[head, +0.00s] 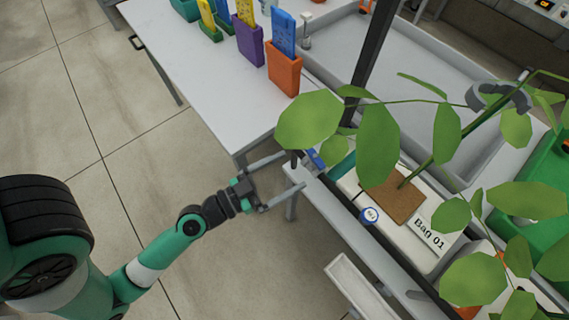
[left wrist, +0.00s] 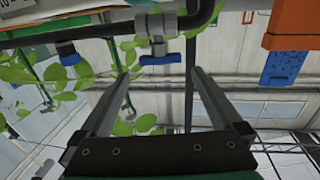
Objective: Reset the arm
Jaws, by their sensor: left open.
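My left arm comes in from the left in the head view. Its gripper (head: 290,171) is open, with its two fingers apart and nothing seen between them. The fingertips are near a blue-handled valve (head: 316,160) at the edge of the bench, partly hidden by leaves. In the left wrist view the open gripper (left wrist: 160,74) shows both fingers, with the blue valve handle (left wrist: 160,59) beyond the gap between the tips. I cannot tell any contact. My right gripper is not in view.
A white grow bag labelled Bag 01 (head: 410,236) holds a leafy plant (head: 378,145) close to the right of the gripper. Orange (head: 284,75) and purple (head: 250,45) holders stand on the white table (head: 200,85). A dark post (head: 370,45) rises behind. Open floor (head: 130,170) lies left.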

